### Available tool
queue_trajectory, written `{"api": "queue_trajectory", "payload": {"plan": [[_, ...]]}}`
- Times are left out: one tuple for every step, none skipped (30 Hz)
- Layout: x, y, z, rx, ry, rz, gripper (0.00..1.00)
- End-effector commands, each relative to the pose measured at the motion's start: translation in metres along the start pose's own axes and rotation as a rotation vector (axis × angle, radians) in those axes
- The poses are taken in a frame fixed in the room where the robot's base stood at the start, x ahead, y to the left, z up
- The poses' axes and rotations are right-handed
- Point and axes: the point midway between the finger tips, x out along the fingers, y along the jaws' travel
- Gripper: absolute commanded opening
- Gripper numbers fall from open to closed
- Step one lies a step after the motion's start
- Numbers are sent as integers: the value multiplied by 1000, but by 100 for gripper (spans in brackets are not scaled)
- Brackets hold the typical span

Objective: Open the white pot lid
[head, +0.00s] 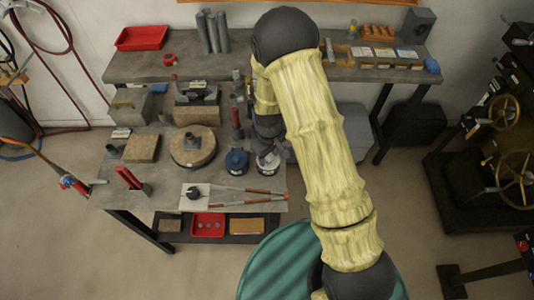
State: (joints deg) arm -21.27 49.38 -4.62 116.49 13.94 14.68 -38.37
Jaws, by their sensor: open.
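A small white pot (269,166) stands on the front workbench, right of a blue pot (236,161). Its dark top, where the lid is, is partly covered by the end of my arm. My gripper (267,148) hangs just above the white pot, pointing down. It is open. The fingers are small and dark here, so I cannot tell whether they are around the lid or touching it.
A round wooden disc (193,150) lies left of the pots. A red stand (131,181) is at the left. The back bench holds a red tray (142,38). A green round surface (265,272) is in the foreground.

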Motion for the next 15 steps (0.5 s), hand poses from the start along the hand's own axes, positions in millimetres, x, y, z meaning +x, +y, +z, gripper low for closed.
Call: {"api": "queue_trajectory", "payload": {"plan": [[1,0,0,0,1,0,45],[2,0,0,0,1,0,45],[2,0,0,0,1,1,45],[2,0,0,0,1,1,45],[2,0,0,0,1,1,45],[2,0,0,0,1,1,45],[2,0,0,0,1,1,45],[2,0,0,0,1,0,45],[2,0,0,0,1,0,41],[2,0,0,0,1,0,35],[2,0,0,0,1,0,29],[2,0,0,0,1,0,21],[2,0,0,0,1,0,15],[2,0,0,1,1,0,9],[2,0,0,1,1,1,2]]}}
